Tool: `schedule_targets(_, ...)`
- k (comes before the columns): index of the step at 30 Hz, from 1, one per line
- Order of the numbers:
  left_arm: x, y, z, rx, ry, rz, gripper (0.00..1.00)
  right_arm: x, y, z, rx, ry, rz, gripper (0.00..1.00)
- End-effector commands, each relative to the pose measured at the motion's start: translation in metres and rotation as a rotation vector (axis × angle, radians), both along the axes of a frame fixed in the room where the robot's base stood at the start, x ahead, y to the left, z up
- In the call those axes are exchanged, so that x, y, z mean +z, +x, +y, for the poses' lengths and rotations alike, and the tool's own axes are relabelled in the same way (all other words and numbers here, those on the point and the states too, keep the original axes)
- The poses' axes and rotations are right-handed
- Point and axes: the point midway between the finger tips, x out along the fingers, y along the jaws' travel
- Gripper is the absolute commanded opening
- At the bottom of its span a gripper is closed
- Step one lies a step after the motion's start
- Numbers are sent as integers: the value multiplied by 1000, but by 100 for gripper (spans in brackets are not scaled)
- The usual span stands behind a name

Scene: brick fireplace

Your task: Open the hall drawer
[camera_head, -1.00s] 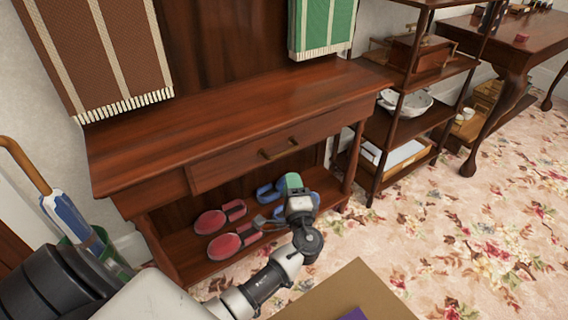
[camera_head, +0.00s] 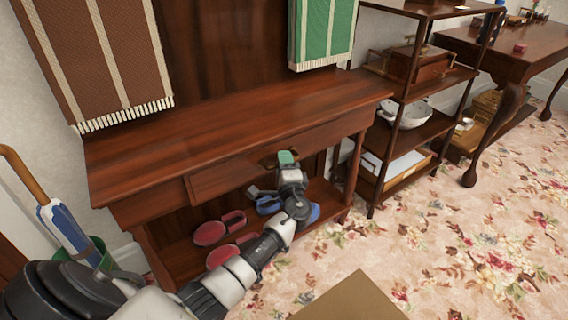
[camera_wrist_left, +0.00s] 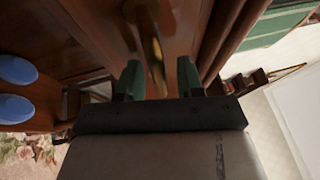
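The hall drawer (camera_head: 222,177) is a reddish-brown wooden front under the top of the console table (camera_head: 235,118); it looks shut. Its brass handle (camera_head: 267,161) is partly hidden by my left gripper (camera_head: 287,160), which is right in front of it. In the left wrist view the brass handle (camera_wrist_left: 151,50) reaches between the two green fingertips of my left gripper (camera_wrist_left: 160,78). The fingers are apart, with visible space beside the handle; contact is not clear. My right gripper is not in view.
Red slippers (camera_head: 210,233) and blue slippers (camera_head: 268,204) lie on the table's lower shelf. An open shelf unit (camera_head: 408,112) stands at right, an umbrella stand (camera_head: 90,253) at left. A tan panel (camera_head: 350,300) is at the bottom. Carpet at right is clear.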

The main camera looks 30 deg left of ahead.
Motion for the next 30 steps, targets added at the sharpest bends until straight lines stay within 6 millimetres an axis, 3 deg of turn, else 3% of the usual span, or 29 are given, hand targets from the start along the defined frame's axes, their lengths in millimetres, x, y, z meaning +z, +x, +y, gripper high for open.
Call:
schedule_targets(2,0,0,0,0,0,0,37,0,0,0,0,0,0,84)
schedule_targets(9,0,0,0,0,0,0,0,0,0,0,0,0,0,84)
schedule_targets(20,-1,-2,-5,-2,-1,0,0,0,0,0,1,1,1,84)
schedule_targets(25,-2,-11,-27,-2,-4,0,0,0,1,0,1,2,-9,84)
schedule_targets(30,-3,-27,-66,-2,-7,0,0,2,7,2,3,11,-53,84)
